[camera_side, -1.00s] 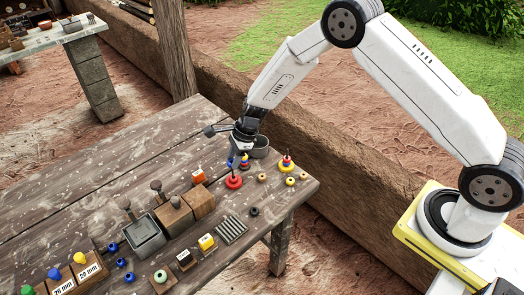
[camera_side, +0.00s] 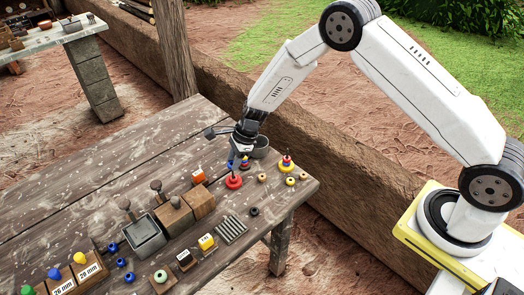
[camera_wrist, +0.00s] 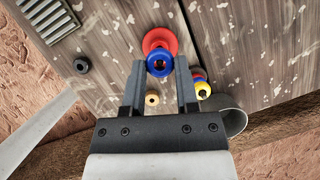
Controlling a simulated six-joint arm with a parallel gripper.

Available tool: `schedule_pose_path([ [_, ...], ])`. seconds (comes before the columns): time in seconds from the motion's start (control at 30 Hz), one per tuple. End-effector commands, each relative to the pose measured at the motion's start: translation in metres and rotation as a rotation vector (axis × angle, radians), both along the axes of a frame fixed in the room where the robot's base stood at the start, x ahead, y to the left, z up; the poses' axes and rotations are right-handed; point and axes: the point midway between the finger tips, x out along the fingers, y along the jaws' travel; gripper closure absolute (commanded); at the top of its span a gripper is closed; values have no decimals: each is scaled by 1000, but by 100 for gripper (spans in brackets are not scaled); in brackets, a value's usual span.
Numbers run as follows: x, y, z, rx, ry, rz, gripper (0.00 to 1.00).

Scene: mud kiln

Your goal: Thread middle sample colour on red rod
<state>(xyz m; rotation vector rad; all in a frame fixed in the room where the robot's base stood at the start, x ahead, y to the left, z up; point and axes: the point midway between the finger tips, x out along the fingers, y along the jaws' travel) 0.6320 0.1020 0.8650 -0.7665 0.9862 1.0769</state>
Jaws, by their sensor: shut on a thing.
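My gripper (camera_side: 236,160) is over the red rod's round base (camera_side: 233,183), near the table's far right part. In the wrist view, my gripper (camera_wrist: 160,70) is shut on a blue ring (camera_wrist: 160,63), held between the fingertips. The blue ring overlaps the near part of the red base (camera_wrist: 158,40) in that view; its height along the rod cannot be told. A small stack of coloured rings, yellow, red and blue (camera_wrist: 202,88), stands just to the right of the fingers.
A grey cup (camera_side: 260,148) stands close behind my gripper. A yellow-based stack (camera_side: 286,168) and several small loose rings lie to the right. Wooden blocks (camera_side: 198,201), a grey box (camera_side: 144,236) and a ribbed plate (camera_side: 230,231) are nearer the front. The table's left rear is clear.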

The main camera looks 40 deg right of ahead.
Motion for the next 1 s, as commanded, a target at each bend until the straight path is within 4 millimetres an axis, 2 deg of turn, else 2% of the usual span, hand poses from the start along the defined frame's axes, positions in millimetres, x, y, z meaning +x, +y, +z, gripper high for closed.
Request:
schedule_pose_path([
  [1.0, 0, 0, -9, 0, 0, 0, 100],
])
